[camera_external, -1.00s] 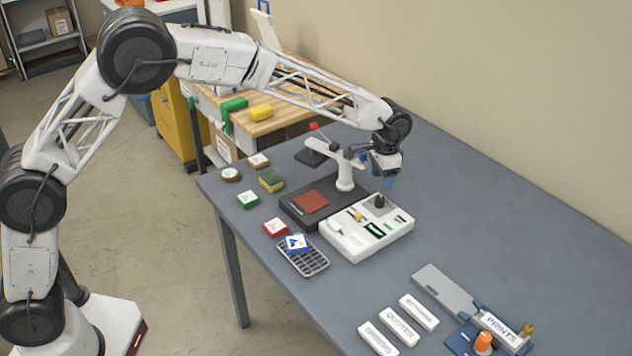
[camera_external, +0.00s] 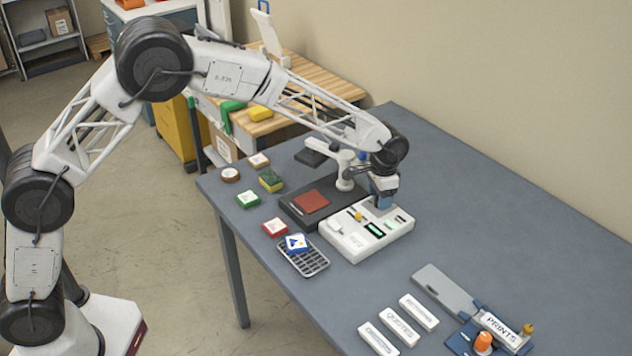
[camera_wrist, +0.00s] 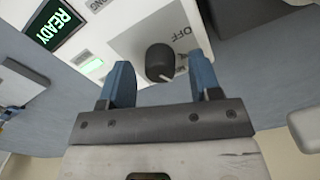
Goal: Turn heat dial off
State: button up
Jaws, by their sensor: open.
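The heat dial (camera_wrist: 160,62) is a round black knob with a pale pointer line, on a grey patch of the white control panel (camera_wrist: 120,40). The word OFF shows beside it in the wrist view. The pointer is turned away from OFF. My gripper (camera_wrist: 165,80) is open, its two blue fingers on either side of the dial in the picture, with gaps on both sides. No contact shows. In the external view, my gripper (camera_external: 383,200) is low over the back of the panel (camera_external: 350,243) and hides the dial.
A black press base (camera_external: 292,212) with a red pad and a white arm stands left of the panel. A wire tray (camera_external: 315,262) lies in front. White labelled blocks (camera_external: 400,325) and a blue fixture (camera_external: 460,340) lie at the right. A lit READY display (camera_wrist: 52,25) is near the dial.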

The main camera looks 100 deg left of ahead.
jog(key=shift+f, duration=0.45)
jog(key=c, duration=0.9)
jog(key=shift+c, duration=0.2)
